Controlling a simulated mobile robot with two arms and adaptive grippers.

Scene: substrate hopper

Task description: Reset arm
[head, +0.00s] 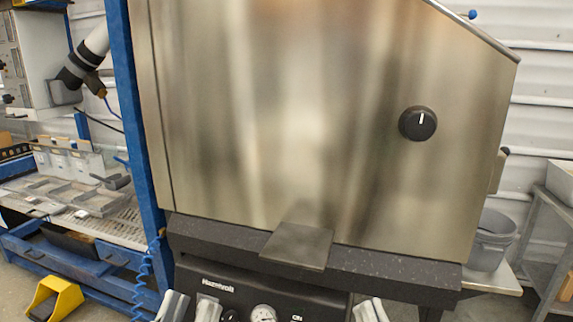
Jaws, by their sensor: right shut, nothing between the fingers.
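My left gripper (190,307) shows at the bottom edge, left of centre. Its two grey fingertips are apart with a gap between them, and I see nothing held there. My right gripper (370,310) shows at the bottom edge, right of centre. Its fingertips are shut and empty. Both grippers are in front of the black control panel (245,296) below the hopper. The rest of both arms is out of view. The large steel hopper (300,120) fills the middle, with a black knob (418,123) on its right side.
A dark ledge (390,268) with a flat metal plate (297,245) juts out under the hopper. A blue post (135,120) stands left of it, beside a workbench with trays (85,195). A grey bucket (492,240) stands at right. A yellow object (58,298) is on the floor.

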